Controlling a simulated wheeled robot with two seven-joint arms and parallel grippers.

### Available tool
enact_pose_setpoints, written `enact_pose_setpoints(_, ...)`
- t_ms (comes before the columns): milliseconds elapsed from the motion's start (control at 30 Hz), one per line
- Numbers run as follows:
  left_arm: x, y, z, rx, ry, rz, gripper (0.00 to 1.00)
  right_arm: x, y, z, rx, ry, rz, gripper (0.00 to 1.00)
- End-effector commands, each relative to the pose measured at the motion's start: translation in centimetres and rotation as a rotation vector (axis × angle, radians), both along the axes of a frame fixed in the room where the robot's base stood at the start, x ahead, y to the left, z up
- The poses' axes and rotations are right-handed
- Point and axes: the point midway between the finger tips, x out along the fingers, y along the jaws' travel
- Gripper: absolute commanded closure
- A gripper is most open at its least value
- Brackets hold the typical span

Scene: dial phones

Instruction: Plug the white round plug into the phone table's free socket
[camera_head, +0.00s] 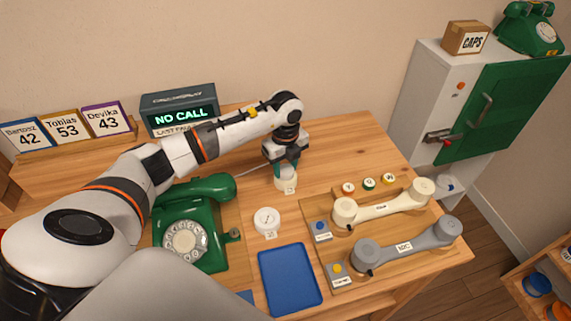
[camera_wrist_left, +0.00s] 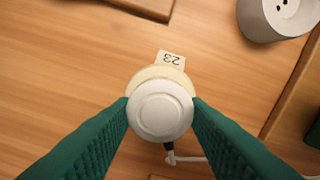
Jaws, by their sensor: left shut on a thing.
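My left gripper (camera_head: 287,170) is shut on the white round plug (camera_wrist_left: 161,110), with a green finger on each side of it. The plug is directly above a cream round base (camera_wrist_left: 140,82) with a tag reading 23 (camera_wrist_left: 171,59); I cannot tell whether it is seated or just above. A thin cord (camera_wrist_left: 187,158) runs from beneath the plug. In the head view a white round piece (camera_head: 286,181) with a small tag shows under the gripper. A second white round piece (camera_head: 267,220) with dark marks and a tag sits nearer on the table. My right gripper is not in view.
The green dial phone (camera_head: 190,235) stands left of the gripper, under my arm. A blue tray (camera_head: 290,279) lies in front. A white handset (camera_head: 384,208) and a grey handset (camera_head: 405,246) rest on wooden bases at the right. The display (camera_head: 181,112) stands behind.

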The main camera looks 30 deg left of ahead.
Motion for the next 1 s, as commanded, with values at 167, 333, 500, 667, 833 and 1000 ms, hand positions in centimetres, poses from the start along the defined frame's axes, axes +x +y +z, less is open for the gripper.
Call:
enact_pose_setpoints(167, 0.0, 0.0, -0.2, 0.0, 0.0, 0.0, 0.77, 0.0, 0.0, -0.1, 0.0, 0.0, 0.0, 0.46)
enact_pose_setpoints(333, 0.0, 0.0, -0.2, 0.0, 0.0, 0.0, 0.51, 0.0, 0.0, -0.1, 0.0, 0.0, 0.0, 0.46)
enact_pose_setpoints(500, 0.0, 0.0, -0.2, 0.0, 0.0, 0.0, 0.34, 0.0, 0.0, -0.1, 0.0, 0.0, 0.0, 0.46)
enact_pose_setpoints(667, 0.0, 0.0, -0.2, 0.0, 0.0, 0.0, 0.34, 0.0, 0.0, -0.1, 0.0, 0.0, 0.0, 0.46)
enact_pose_setpoints(833, 0.1, 0.0, 0.6, -0.001, -0.003, -0.001, 0.34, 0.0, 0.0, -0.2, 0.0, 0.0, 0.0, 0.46)
enact_pose_setpoints(1000, 0.1, 0.0, 3.6, -0.001, -0.006, 0.0, 0.34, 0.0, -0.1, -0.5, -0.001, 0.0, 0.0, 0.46)
